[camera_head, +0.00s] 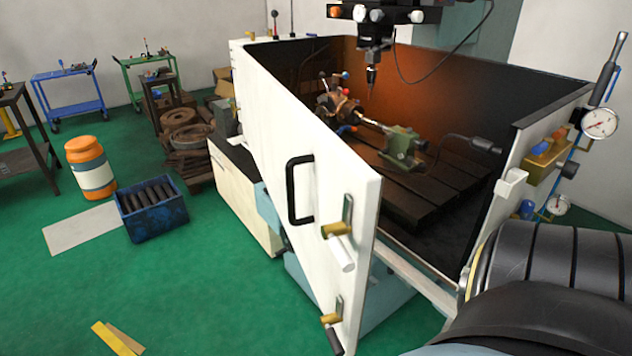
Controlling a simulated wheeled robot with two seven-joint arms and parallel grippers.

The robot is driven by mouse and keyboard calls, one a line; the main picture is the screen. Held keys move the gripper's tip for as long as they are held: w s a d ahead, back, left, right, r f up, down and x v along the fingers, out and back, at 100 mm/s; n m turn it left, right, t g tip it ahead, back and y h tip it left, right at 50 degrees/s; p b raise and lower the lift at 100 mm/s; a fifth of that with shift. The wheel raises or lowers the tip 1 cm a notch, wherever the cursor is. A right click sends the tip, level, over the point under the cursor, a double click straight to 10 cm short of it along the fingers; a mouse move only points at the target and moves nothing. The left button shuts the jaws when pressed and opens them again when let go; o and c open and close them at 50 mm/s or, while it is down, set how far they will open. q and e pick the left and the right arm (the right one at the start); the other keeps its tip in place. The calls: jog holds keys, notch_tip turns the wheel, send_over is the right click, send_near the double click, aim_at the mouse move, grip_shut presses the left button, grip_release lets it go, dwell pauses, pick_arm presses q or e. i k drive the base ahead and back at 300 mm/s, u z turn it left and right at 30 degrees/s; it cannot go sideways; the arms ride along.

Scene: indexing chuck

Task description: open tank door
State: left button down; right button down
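The white tank door (265,140) stands swung outward on the left of the machine tank, at an angle to the tank's front opening. A black handle (292,190) is fixed on its outer face. Two latches sit by its free edge, an upper latch (338,240) and a lower latch (333,318). The open front shows the tank's dark slotted table (400,190), with an indexing chuck (338,107) and a green tailstock (402,148) on it. A dark, ribbed part of my own arm fills the lower right corner. Neither gripper is in view.
A blue crate of dark bars (152,225), an orange drum (85,160) and a flat light board (85,227) are on the green floor at left. A yellow block (112,338) lies at lower left. Gauges (600,122) stick out at the tank's right side.

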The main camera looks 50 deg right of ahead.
aim_at(305, 169)
jog(key=u, duration=0.45)
jog(key=k, duration=0.35)
jog(key=z, duration=1.6)
